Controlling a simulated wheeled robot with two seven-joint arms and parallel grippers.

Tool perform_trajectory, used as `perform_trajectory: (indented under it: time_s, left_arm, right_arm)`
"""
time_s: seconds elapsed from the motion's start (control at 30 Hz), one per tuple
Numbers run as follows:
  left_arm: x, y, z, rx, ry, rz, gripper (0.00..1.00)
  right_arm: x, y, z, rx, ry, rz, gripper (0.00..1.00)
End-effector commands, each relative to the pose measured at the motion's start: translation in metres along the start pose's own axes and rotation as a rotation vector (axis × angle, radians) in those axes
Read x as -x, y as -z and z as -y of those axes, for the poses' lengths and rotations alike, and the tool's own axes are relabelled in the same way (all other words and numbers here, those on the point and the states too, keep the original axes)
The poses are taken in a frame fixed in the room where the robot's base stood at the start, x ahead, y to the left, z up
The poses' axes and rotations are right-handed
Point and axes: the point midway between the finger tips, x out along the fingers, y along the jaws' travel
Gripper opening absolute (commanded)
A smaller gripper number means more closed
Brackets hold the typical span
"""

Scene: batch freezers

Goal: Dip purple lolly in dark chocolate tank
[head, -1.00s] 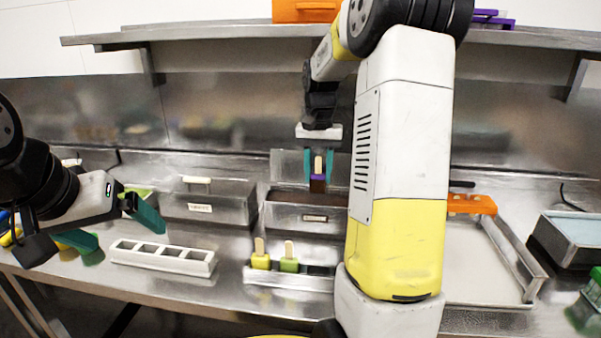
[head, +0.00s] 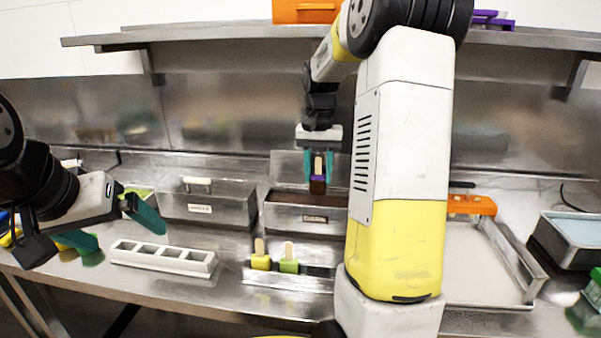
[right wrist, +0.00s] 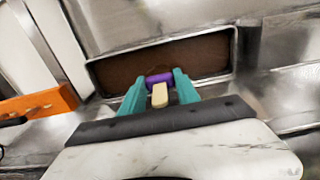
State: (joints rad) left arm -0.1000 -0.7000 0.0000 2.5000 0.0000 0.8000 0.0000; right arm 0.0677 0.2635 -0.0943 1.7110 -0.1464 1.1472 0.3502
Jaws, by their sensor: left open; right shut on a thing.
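My right gripper (head: 317,167) is shut on the stick of the purple lolly (head: 317,178). It holds the lolly upright, stick up, over the dark chocolate tank (head: 305,219). The lolly's lower part looks dark brown, with a purple band above. In the right wrist view the purple lolly (right wrist: 159,78) shows in front of the brown chocolate of the tank (right wrist: 233,56); its lower end is hidden there. My left gripper (head: 118,226) is open and empty at the left, beside the white slotted holder.
A white slotted holder (head: 166,258) stands front left. A yellow lolly (head: 260,261) and a green lolly (head: 289,265) stand in a metal rack before the tank. A lidded steel tank (head: 208,207) is left of the chocolate tank. A shallow tray (head: 480,260) lies right.

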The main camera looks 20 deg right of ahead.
Motion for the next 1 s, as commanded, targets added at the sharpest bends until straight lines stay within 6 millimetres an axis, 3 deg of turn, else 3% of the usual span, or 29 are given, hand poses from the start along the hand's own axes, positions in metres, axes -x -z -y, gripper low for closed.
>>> perform_trajectory:
  time_s: [0.27,0.73,1.0]
  left_arm:
    - [0.000,0.000,0.000,0.000,0.000,0.000,0.95]
    - [0.000,0.000,0.000,0.000,0.000,0.000,0.95]
    - [0.000,0.000,0.000,0.000,0.000,0.000,0.95]
  right_arm:
    - [0.004,0.001,0.000,0.000,0.001,-0.002,0.02]
    - [0.047,0.000,0.000,0.001,0.001,-0.001,0.02]
    - [0.051,0.000,0.000,0.000,0.000,-0.001,0.02]
